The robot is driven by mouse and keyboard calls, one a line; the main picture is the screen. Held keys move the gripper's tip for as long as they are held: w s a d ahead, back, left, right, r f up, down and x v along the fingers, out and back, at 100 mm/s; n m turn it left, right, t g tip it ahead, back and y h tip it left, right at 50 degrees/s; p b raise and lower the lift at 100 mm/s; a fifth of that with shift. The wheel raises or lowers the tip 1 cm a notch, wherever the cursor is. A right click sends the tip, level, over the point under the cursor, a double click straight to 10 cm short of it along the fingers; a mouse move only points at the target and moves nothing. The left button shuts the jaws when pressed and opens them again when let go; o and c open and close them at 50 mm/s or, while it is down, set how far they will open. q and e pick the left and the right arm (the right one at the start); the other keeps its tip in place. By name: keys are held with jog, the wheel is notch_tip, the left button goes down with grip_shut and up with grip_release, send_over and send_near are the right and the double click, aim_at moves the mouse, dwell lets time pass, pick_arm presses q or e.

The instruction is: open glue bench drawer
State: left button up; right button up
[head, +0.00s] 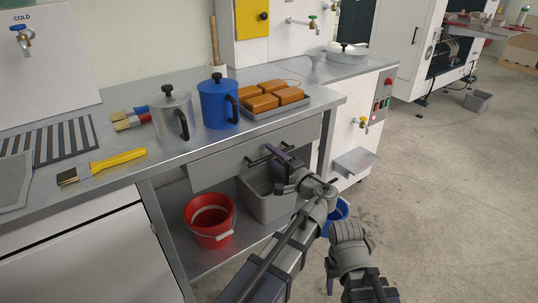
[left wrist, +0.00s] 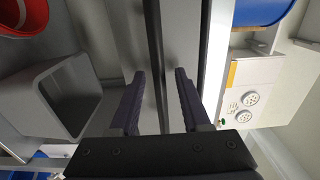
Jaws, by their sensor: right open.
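The glue bench drawer (head: 218,164) is a wide grey front under the metal worktop. It looks shut or nearly so. Its dark bar handle (head: 258,161) runs along the front and also crosses the left wrist view (left wrist: 155,45). My left gripper (head: 275,153) is at the handle. In the left wrist view its two dark fingers (left wrist: 160,95) stand apart, with the bar between them and a gap beside it.
On the worktop (head: 165,160) stand a blue jug (head: 218,104), a grey jug (head: 172,116), brushes and a tray of orange blocks (head: 275,97). A red bucket (head: 209,221) and a grey bin (head: 262,204) sit on the shelf below. Open floor lies to the right.

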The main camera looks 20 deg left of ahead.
pick_arm(q)
grip_shut()
dwell(1.3)
